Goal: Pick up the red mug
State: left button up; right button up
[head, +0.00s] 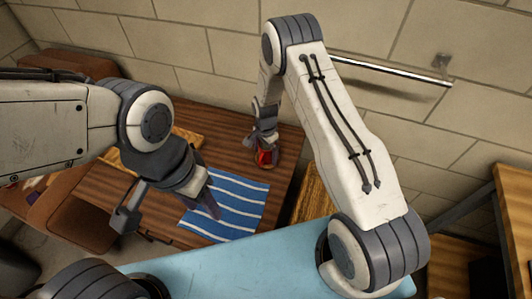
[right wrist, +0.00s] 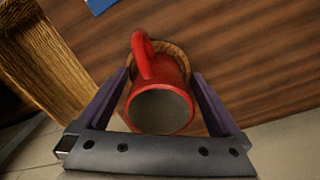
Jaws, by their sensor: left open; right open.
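The red mug (right wrist: 160,93) sits between the two fingers of my right gripper (right wrist: 164,95) in the right wrist view, its handle toward the top and its grey opening toward the camera. The fingers are open, with a small gap on each side. The mug appears to rest on a round wooden coaster (right wrist: 183,57). In the head view the red mug (head: 264,157) shows partly below my right gripper (head: 262,140), which hides some of it. My left gripper (head: 168,213) is open and empty, above the table near the striped cloth.
A blue and white striped cloth (head: 238,204) lies on the brown wooden table (head: 287,150), left of the mug. A wooden piece (right wrist: 45,55) stands beside the table edge. A brick wall with a metal bar (head: 390,70) rises behind.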

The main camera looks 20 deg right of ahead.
grip_shut()
jog(key=shift+r, duration=0.15)
